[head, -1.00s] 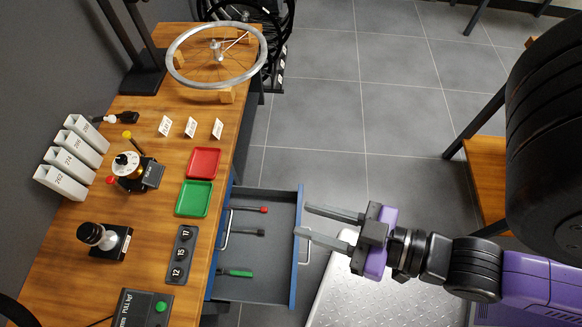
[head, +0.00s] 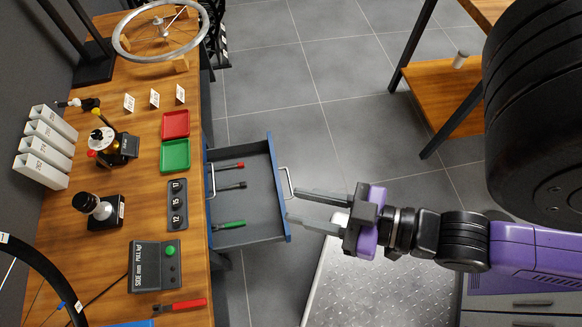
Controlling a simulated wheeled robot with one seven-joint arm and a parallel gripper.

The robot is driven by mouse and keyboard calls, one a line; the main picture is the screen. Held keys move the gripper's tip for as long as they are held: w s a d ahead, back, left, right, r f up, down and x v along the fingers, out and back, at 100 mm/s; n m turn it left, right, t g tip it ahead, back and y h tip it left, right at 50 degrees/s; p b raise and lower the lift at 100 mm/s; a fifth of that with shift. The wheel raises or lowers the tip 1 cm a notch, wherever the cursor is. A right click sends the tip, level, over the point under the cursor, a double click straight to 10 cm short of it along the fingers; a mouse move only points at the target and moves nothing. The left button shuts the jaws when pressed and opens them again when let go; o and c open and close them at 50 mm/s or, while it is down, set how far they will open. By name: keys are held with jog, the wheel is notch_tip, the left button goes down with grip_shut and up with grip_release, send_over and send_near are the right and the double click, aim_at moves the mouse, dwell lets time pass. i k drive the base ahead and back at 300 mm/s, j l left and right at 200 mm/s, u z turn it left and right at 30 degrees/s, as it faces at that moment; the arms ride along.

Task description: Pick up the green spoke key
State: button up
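The green spoke key (head: 229,226) lies on the floor of the open drawer (head: 262,186), near the drawer's front-left area as seen in the picture. My gripper (head: 292,206) is open and empty. Its two fingers point left, with the tips at the drawer's right edge by the metal handle (head: 288,184). The green key is to the left of and slightly below the fingertips, apart from them.
The wooden bench (head: 130,215) fills the left, bearing a red tray (head: 175,124), a green tray (head: 175,154), a socket holder (head: 177,204) and a control box (head: 155,265). Grey floor (head: 330,120) is clear beyond the drawer.

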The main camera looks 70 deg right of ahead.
aim_at(239, 223)
jog(key=k+j+z, duration=0.15)
jog(key=k, duration=0.2)
jog(key=k+z, duration=0.2)
jog(key=k, duration=0.15)
jog(key=k+l+z, duration=0.15)
jog(key=k+l, duration=0.2)
jog(key=i+j+u, duration=0.25)
jog(key=j, duration=0.25)
jog(key=i+l+u, duration=0.15)
jog(key=i+u, duration=0.2)
jog(key=i+l+u, duration=0.4)
jog(key=l+u, duration=0.25)
jog(key=l, duration=0.35)
jog(key=k+l+u, duration=0.1)
jog(key=l+u, duration=0.15)
jog(key=l, duration=0.35)
